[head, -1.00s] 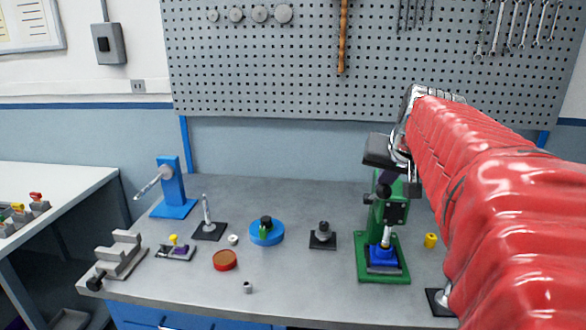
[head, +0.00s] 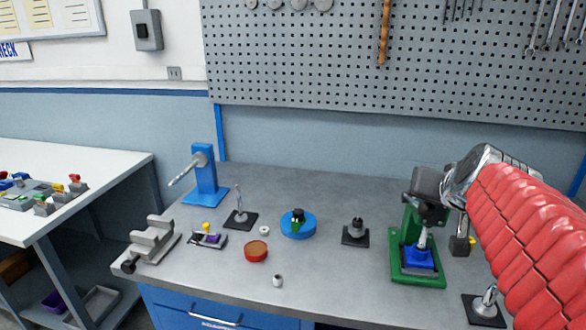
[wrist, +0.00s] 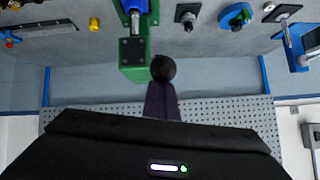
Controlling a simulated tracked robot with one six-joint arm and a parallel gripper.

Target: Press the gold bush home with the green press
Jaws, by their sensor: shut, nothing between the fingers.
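The green press (head: 397,262) stands at the right of the bench, with a blue block (head: 419,259) on its base under a pale metal ram (head: 422,240). In the wrist view the press column (wrist: 134,72) shows with a black round knob (wrist: 164,68) beside it. My gripper (wrist: 162,84) is shut and empty, its dark purple fingers at the knob; I cannot tell whether they touch it. A yellow cylinder (wrist: 94,24), possibly the gold bush, stands on the bench beside the press. In the head view it is mostly hidden by my arm. No bush is discernible under the ram.
A black-based grey fixture (head: 356,233), a blue round stand (head: 298,226), a red-brown dish (head: 256,251) and a blue lever press (head: 205,180) stand to the left. A small metal post on a dark plate (head: 487,308) is at the front right. The front middle bench is fairly clear.

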